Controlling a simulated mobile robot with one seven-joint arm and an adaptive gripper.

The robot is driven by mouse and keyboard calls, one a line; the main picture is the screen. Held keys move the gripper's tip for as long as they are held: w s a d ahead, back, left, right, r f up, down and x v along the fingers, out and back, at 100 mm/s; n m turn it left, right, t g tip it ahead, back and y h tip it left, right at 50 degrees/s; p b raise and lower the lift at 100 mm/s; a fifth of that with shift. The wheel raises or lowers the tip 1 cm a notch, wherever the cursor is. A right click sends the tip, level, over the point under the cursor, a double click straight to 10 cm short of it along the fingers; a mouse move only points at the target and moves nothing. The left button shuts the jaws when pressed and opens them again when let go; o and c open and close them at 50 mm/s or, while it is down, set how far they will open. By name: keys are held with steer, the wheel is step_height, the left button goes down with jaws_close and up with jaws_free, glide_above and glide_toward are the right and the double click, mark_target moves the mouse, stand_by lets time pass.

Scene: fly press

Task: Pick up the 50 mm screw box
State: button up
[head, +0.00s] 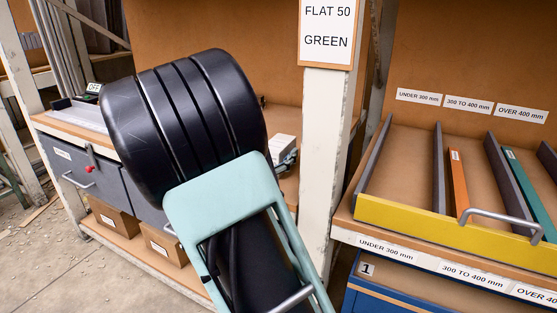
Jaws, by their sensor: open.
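I cannot pick out the 50 mm screw box for certain, as no readable label in view names it. Two brown cardboard boxes (112,216) and (165,243) stand on the low shelf under the left bench. A small white box-like thing (281,147) lies on the bench top, partly hidden behind my arm. My gripper is not in view. My large black and pale-green arm parts fill the middle of the picture and hide much of the left bench.
A white post (322,150) bears a sign (328,30) reading "FLAT 50 GREEN". At right, a yellow-fronted rack (440,224) holds an orange bar (459,185) and a green bar (527,190) between grey dividers. A blue cabinet (375,292) stands below. Open floor (50,265) lies at left.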

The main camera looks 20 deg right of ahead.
steer(key=shift+w+d, duration=0.15)
steer(key=shift+r, duration=0.1)
steer(key=c, duration=1.6)
